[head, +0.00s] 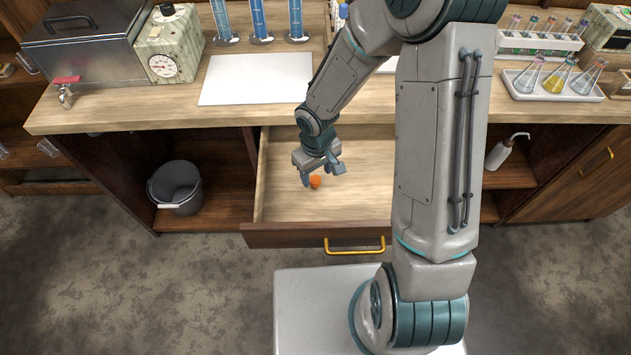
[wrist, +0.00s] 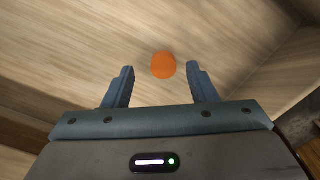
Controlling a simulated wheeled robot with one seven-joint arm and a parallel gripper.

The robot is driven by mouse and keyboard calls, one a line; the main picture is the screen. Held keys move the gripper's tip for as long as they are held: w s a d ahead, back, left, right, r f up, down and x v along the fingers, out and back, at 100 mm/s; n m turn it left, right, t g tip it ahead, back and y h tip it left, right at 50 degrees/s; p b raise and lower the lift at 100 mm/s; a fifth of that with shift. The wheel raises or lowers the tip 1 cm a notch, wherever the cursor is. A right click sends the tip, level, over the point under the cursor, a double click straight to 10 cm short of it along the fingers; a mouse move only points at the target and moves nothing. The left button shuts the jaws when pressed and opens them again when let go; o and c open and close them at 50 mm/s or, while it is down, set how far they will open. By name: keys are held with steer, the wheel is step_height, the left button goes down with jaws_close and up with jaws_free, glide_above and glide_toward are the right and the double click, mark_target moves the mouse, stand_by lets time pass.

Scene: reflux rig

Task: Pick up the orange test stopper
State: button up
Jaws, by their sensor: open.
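The orange test stopper (head: 315,182) lies on the floor of an open wooden drawer (head: 350,205). In the wrist view the stopper (wrist: 163,66) shows as a small round orange shape, slightly beyond the fingertips and roughly centred between them. My gripper (head: 322,175) is inside the drawer, pointing down, close to the stopper. In the wrist view my gripper (wrist: 160,80) has its two fingers spread apart, with nothing held between them. Whether the fingers reach down to the stopper's height, I cannot tell.
The drawer's front with a yellow handle (head: 355,247) and its side walls surround my gripper. The counter (head: 150,113) overhangs behind, with a white board (head: 257,79) on it. A grey bucket (head: 176,186) stands on the left shelf. The rest of the drawer floor looks empty.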

mark_target(315, 178)
steer(key=shift+a+f, duration=0.15)
steer(key=shift+f, duration=0.8)
steer(key=shift+a+f, duration=0.15)
steer(key=shift+f, duration=0.8)
steer(key=c, duration=1.1)
steer(key=shift+o, duration=0.2)
steer(key=shift+r, duration=0.1)
